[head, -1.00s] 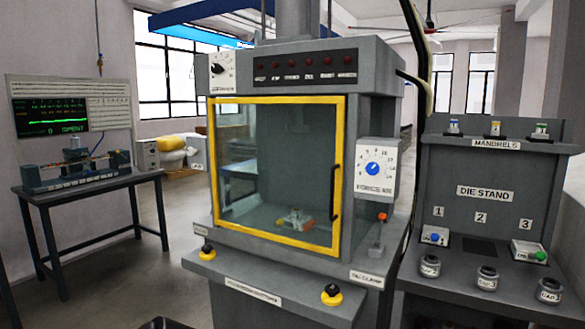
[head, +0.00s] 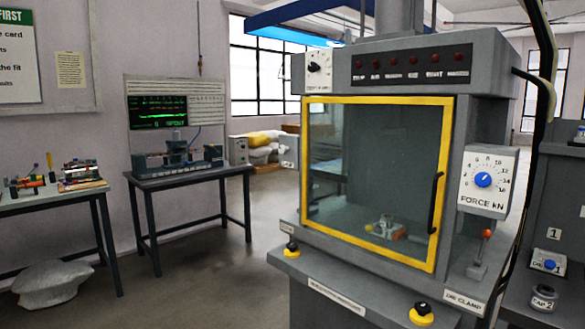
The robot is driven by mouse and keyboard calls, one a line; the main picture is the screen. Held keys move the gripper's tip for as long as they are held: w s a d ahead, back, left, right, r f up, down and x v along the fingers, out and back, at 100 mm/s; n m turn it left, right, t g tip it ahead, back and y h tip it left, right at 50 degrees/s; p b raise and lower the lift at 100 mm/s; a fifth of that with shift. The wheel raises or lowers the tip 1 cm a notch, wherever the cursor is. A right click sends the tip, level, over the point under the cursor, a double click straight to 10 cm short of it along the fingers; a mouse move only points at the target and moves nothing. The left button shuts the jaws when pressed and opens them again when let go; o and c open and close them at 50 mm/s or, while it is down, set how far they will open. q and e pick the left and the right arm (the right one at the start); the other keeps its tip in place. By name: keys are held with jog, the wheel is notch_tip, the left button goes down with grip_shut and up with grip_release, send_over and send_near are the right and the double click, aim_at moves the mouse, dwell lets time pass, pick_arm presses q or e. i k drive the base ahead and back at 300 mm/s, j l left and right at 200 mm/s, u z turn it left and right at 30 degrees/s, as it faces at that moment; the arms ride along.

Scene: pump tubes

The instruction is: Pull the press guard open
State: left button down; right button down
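The press guard is a clear panel in a yellow frame (head: 376,98) on the front of the grey press (head: 410,62). It looks shut against the press. Its black handle (head: 435,203) stands upright on the right side of the frame. Through the panel I see a small part with orange-red pieces (head: 388,229) on the press bed. Neither of my grippers shows in the head view.
A force dial (head: 483,180) and an orange-tipped die clamp lever (head: 482,250) are right of the guard. Yellow-black buttons (head: 421,314) sit on the front ledge. The die stand (head: 560,210) is at the right edge. Two tables stand left, with open floor between.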

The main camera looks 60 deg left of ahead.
aim_at(440, 179)
jog(key=u, duration=1.25)
